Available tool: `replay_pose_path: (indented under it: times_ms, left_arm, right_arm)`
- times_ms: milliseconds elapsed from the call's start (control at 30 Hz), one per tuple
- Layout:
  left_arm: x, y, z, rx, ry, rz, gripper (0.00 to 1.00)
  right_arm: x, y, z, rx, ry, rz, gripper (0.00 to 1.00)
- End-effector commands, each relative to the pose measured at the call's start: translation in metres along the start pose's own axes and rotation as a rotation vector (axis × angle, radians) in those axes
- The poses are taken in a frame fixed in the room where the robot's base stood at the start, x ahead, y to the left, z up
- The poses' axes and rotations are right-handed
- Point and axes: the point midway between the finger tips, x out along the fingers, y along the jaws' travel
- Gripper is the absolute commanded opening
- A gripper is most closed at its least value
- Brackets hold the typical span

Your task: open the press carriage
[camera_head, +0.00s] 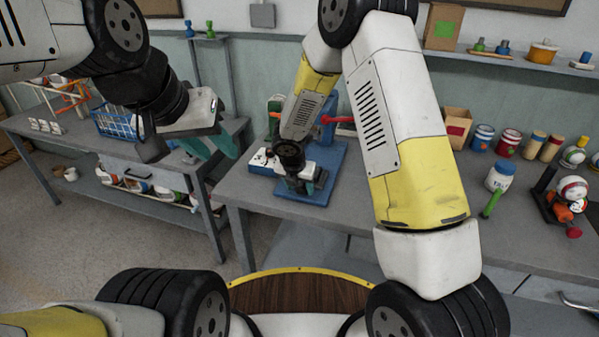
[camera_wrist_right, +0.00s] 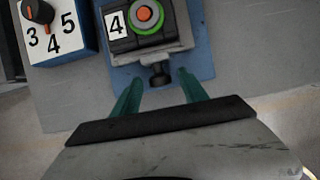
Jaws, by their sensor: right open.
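The press stands on a blue base plate (camera_head: 326,172) on the grey bench, partly hidden behind my right arm. In the right wrist view its black carriage (camera_wrist_right: 150,38) carries a "4" label and a green ring with an orange centre. A dark knob (camera_wrist_right: 158,74) sticks out from the carriage's near side. My right gripper (camera_head: 304,186) is low at the front of the press. Its teal fingers are apart, one on each side of the knob, with gaps visible. My left gripper (camera_head: 210,146) hangs over the gap between the tables, away from the press; its finger gap is unclear.
A white-topped blue box (camera_wrist_right: 52,30) with a numbered dial stands left of the press. A side table (camera_head: 110,142) with a blue basket is at left.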

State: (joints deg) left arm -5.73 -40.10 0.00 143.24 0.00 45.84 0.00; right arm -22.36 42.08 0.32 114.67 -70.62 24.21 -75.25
Motion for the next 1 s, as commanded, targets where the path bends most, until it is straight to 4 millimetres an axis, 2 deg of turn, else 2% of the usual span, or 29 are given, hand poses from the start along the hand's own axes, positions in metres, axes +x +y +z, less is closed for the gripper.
replay_pose_path:
  times_ms: [167, 400, 567, 1000]
  left_arm:
    - [0.000, 0.000, 0.000, 0.000, 0.000, 0.000, 0.36]
    - [0.000, 0.000, 0.000, 0.000, 0.000, 0.000, 0.36]
    - [0.000, 0.000, 0.000, 0.000, 0.000, 0.000, 0.36]
    - [0.000, 0.000, 0.000, 0.000, 0.000, 0.000, 0.36]
  right_arm:
    - [-0.011, 0.001, 0.001, 0.001, -0.001, 0.002, 0.51]
    - [-0.052, 0.000, 0.001, 0.002, -0.002, 0.003, 0.51]
    - [-0.072, 0.000, 0.000, 0.002, -0.001, 0.002, 0.51]
    - [-0.080, -0.001, 0.001, 0.010, -0.001, 0.000, 0.51]
